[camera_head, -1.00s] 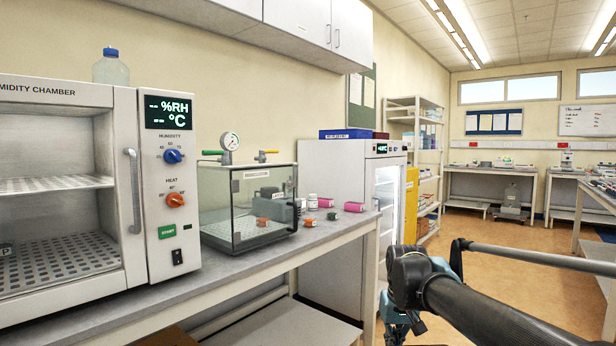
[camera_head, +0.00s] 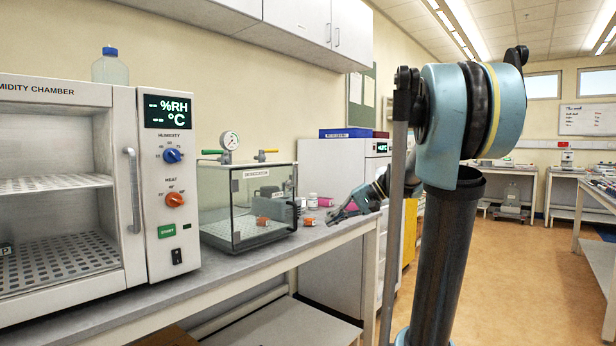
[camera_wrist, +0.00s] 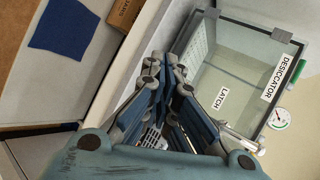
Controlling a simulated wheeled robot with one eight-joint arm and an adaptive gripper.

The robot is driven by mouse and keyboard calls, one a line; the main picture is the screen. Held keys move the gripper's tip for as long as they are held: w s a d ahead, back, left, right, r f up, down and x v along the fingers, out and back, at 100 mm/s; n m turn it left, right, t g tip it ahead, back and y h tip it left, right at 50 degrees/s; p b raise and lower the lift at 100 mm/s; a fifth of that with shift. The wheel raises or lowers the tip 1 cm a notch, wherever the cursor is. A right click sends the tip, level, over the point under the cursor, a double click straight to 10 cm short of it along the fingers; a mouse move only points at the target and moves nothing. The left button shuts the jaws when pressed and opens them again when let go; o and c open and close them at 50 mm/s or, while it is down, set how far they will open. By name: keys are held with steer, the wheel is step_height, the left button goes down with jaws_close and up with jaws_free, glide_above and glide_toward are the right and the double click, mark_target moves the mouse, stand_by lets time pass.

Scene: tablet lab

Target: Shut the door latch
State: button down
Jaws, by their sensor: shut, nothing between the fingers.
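The desiccator (camera_head: 222,215), a clear glass box with a dark frame, stands on the bench right of the humidity chamber. It also shows in the wrist view (camera_wrist: 273,68), with a DESICCATOR label. A white LATCH label (camera_wrist: 220,98) sits on its glass there. I cannot make out the latch itself or whether it is shut. My gripper (camera_head: 334,218) is shut and empty, low over the bench just right of the desiccator. In the wrist view its fingers (camera_wrist: 166,72) are together, left of the LATCH label; I cannot tell whether they touch the glass.
The humidity chamber (camera_head: 138,190) stands at the left. Small bottles (camera_head: 312,200) and a pink-capped item (camera_head: 325,202) lie near my gripper on the bench (camera_head: 220,265). A white fridge (camera_head: 320,250) stands beyond. A gauge (camera_head: 229,141) rises above the desiccator.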

steer(key=w+d+r+y, duration=0.2)
steer(key=w+r, duration=0.4)
steer(key=w, duration=0.3)
steer(key=w+d+r+y, duration=0.2)
steer(key=w+r+y, duration=0.2)
steer(key=w+r, duration=0.3)
steer(key=shift+w+r+n+y, duration=0.15)
steer(key=shift+w+n+y, duration=0.2)
steer(key=shift+w, duration=0.6)
steer(key=s+a, duration=0.2)
steer(key=a, duration=1.1)
steer(key=shift+a, duration=0.15)
